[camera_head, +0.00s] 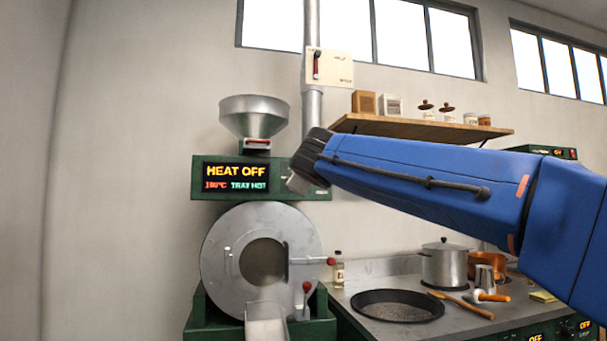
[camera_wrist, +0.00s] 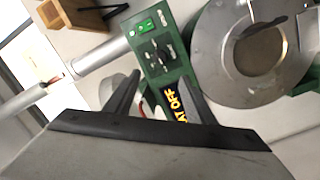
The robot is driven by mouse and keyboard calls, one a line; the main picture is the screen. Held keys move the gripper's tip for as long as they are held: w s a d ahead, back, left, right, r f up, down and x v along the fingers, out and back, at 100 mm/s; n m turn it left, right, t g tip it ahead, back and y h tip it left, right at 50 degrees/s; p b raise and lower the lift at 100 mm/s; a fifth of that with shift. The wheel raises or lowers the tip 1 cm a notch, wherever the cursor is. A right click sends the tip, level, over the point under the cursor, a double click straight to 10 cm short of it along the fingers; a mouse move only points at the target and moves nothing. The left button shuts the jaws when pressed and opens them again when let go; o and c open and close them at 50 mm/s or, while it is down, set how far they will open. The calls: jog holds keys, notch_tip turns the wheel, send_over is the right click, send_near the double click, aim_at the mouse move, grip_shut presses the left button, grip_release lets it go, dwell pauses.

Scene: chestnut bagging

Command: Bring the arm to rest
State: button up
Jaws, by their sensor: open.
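My blue arm (camera_head: 430,180) reaches in from the right in the head view, raised and slanting up to the left. My gripper (camera_head: 298,183) is at its far end, in front of the right part of the roaster's green display panel (camera_head: 212,178); its fingers are mostly hidden there. In the wrist view my gripper (camera_wrist: 160,97) shows two dark fingers spread apart with nothing between them. The green panel (camera_wrist: 160,55) and the round steel drum front (camera_wrist: 215,70) lie beyond the fingers. The panel reads HEAT OFF and TRAY HOT.
A steel hopper (camera_head: 253,117) and a vertical pipe (camera_head: 312,110) stand behind my gripper. A wooden shelf (camera_head: 430,127) with jars is above the counter. A dark round pan (camera_head: 397,306), a lidded pot (camera_head: 445,265) and a wooden spoon (camera_head: 462,304) stand below my arm. Open air lies left of the roaster.

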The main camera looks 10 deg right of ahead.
jog(key=s+d+f+m+g, duration=0.2)
jog(key=s+d+f, duration=0.3)
jog(key=f, duration=0.5)
jog(key=s+d+f+m+g, duration=0.25)
jog(key=s+f, duration=0.35)
jog(key=f, duration=0.4)
jog(key=s+d+f+m+g, duration=0.1)
jog(key=s+d+f+g, duration=0.25)
jog(key=s+f, duration=0.45)
jog(key=s+f+m+g, duration=0.1)
jog(key=s+f, duration=0.5)
jog(key=f, duration=0.4)
jog(key=s+a+f+m+g+y, duration=0.1)
jog(key=s+f+m+g, duration=0.1)
jog(key=s+f, duration=0.5)
jog(key=s+f+m+g+y, duration=0.1)
jog(key=s+f+g, duration=0.1)
jog(key=s+f, duration=0.5)
notch_tip(320, 180, down, 6)
jog(key=shift+s+a+r, duration=0.1)
jog(key=shift+s+a, duration=0.05)
jog(key=shift+a, duration=0.15)
jog(key=shift+m, duration=0.25)
